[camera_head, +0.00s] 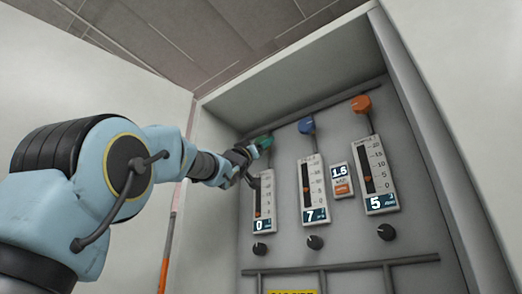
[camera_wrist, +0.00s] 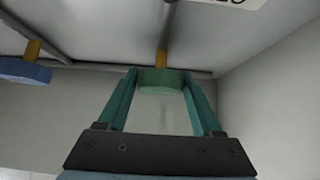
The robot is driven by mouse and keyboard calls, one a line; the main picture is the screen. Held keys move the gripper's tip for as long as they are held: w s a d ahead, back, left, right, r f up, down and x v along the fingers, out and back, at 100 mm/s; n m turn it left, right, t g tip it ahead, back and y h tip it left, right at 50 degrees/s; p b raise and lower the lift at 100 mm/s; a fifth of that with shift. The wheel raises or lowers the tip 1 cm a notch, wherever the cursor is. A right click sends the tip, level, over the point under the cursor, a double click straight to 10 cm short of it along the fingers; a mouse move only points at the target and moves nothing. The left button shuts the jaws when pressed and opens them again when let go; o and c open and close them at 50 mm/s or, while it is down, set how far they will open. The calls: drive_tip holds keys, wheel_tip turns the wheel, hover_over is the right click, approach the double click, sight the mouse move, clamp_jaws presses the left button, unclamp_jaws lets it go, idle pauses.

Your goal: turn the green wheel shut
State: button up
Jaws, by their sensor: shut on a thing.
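The green wheel (camera_head: 264,142) is the leftmost of three coloured wheels on the grey panel in the head view. My gripper (camera_head: 250,152) is at it, with the arm reaching in from the left. In the wrist view the green wheel (camera_wrist: 161,82) sits between the two teal fingers of my gripper (camera_wrist: 160,78), which are closed on its sides. Its orange-brown stem runs from the wheel to the panel. The gauge below the green wheel (camera_head: 262,208) reads 0, and my gripper and wrist hide part of its top.
The blue wheel (camera_head: 306,125) and orange wheel (camera_head: 361,104) stand to the right, over gauges reading 7 and 5. The blue wheel is left of my fingers in the wrist view (camera_wrist: 24,70). Black knobs and a rail (camera_head: 340,266) lie below. A cabinet side wall is close by.

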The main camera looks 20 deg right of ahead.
drive_tip(key=c, duration=0.5)
drive_tip(key=shift+s+n+t+y+b, duration=0.1)
drive_tip(key=shift+n+t+y+b, duration=0.45)
drive_tip(key=shift+n+t, duration=0.45)
drive_tip(key=shift+n+t+y, duration=0.55)
drive_tip(key=shift+n+t, duration=0.05)
drive_tip(key=shift+n, duration=0.4)
drive_tip(key=o, duration=1.3)
drive_tip(key=shift+o, duration=0.2)
